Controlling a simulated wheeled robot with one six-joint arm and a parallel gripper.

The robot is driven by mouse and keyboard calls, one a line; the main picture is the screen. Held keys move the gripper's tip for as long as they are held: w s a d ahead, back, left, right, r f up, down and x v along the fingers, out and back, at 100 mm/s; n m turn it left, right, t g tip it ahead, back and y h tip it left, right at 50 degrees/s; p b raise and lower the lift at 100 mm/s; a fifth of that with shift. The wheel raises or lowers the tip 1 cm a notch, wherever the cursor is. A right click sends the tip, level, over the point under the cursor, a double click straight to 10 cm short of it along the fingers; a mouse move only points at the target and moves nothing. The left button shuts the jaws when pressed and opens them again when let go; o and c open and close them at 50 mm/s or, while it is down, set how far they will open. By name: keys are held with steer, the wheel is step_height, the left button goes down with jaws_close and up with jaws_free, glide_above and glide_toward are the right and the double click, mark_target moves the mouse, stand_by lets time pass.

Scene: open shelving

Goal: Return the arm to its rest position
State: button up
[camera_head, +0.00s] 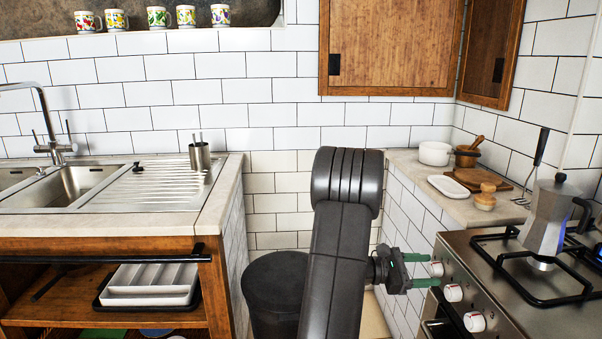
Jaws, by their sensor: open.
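My arm (338,260) rises from the bottom middle of the head view, in front of the gap between the two counters. My gripper (428,270) sits low on the arm's right side and points right, towards the knobs of the stove. Its two green-tipped fingers are spread apart, with nothing seen between them. In the picture the fingertips overlap the stove's front panel near the knobs (452,292); whether they touch it I cannot tell.
A stove (560,317) with a moka pot (546,220) stands at right. Behind it a counter holds a white pot (435,153) and a white dish (449,187). A black bin (273,290) stands left of my arm. A sink counter (110,222) with shelves below fills the left.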

steer(key=n+p, duration=0.3)
steer(key=p, duration=0.1)
steer(key=shift+r, duration=0.2)
steer(key=shift+f+n+p, duration=0.2)
steer(key=shift+n+p, duration=0.8)
steer(key=shift+n, duration=0.3)
